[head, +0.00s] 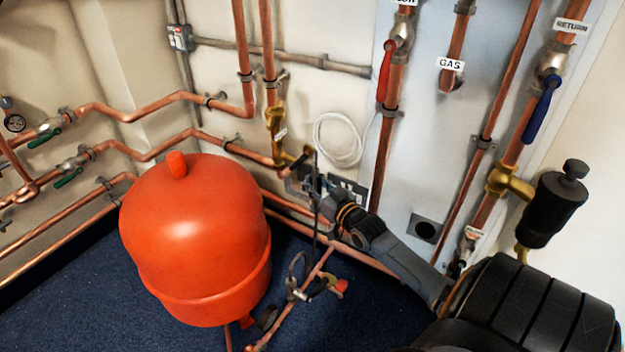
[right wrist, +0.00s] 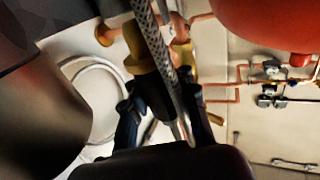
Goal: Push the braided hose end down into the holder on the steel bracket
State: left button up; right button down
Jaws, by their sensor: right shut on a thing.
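My right gripper (head: 308,182) reaches in from the lower right to the wall beside the red vessel. It is shut on the braided hose. In the right wrist view the grey braided hose (right wrist: 158,48) runs from the top edge down between the dark fingers (right wrist: 172,118). In the head view the hose (head: 315,222) shows as a thin dark line hanging below the gripper. A small grey plate, perhaps part of the steel bracket (head: 346,185), shows just right of the fingers. The holder is not clear, and I cannot tell whether the hose end touches it. My left gripper is out of view.
The large red vessel (head: 195,240) stands close left of the gripper. Copper pipes (head: 245,60) run along the wall, with a brass fitting (head: 275,122) above the gripper. A white coiled cable (head: 340,140) hangs behind. A valve (head: 297,290) sits low on a copper pipe in front.

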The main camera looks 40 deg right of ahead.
jog(key=shift+f+b, duration=0.55)
jog(key=shift+f, duration=0.35)
jog(key=c, duration=1)
grip_release()
jog(key=shift+s+f, duration=0.1)
jog(key=shift+f, duration=0.1)
jog(key=shift+s+a+f, duration=0.1)
jog(key=s, duration=0.4)
jog(key=s+a, duration=0.1)
jog(key=s, duration=0.6)
jog(key=shift+s+a+r, duration=0.15)
jog(key=shift+s+r, duration=0.15)
jog(key=shift+r, duration=0.1)
jog(key=shift+a, duration=0.1)
